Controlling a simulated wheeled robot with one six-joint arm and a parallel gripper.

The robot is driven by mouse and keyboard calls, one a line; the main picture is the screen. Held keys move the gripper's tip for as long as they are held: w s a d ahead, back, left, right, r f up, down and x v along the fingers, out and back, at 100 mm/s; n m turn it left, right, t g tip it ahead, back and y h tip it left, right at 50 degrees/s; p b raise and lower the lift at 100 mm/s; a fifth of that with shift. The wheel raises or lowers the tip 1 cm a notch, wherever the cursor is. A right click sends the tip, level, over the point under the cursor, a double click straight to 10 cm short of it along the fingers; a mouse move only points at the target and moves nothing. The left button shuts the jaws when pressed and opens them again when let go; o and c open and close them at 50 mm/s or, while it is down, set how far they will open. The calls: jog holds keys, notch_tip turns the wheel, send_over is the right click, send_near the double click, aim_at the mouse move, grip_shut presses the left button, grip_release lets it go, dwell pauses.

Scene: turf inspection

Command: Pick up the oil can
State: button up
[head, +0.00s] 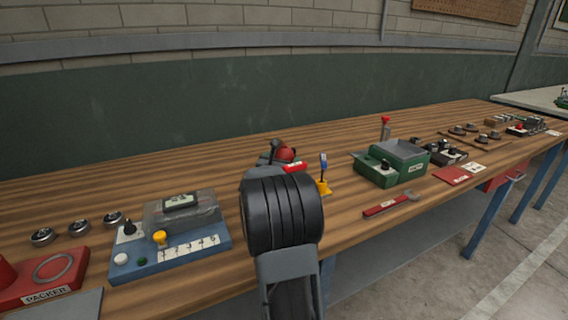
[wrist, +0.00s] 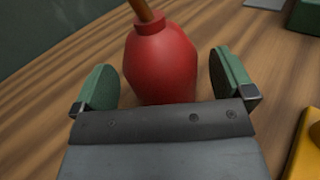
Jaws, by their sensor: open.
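The oil can (wrist: 163,62) is a rounded red body with a copper-brown spout (wrist: 146,10) rising from its top. It stands on the wooden bench and also shows in the head view (head: 287,153), mostly hidden behind my arm. My gripper (wrist: 164,82) is open, with one green finger on each side of the can. A gap shows between each finger and the can's red body. The can's lower part is hidden by the gripper's grey palm edge.
A yellow-based stand with a blue top (head: 323,187) is close on the right. A blue tray of gauges and knobs (head: 180,250) lies left of my arm. A red-handled wrench (head: 390,204) and a green box (head: 390,165) are farther right on the bench (head: 350,120).

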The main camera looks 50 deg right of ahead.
jog(key=shift+x, duration=1.05)
jog(key=shift+c, duration=0.4)
jog(key=c, duration=1)
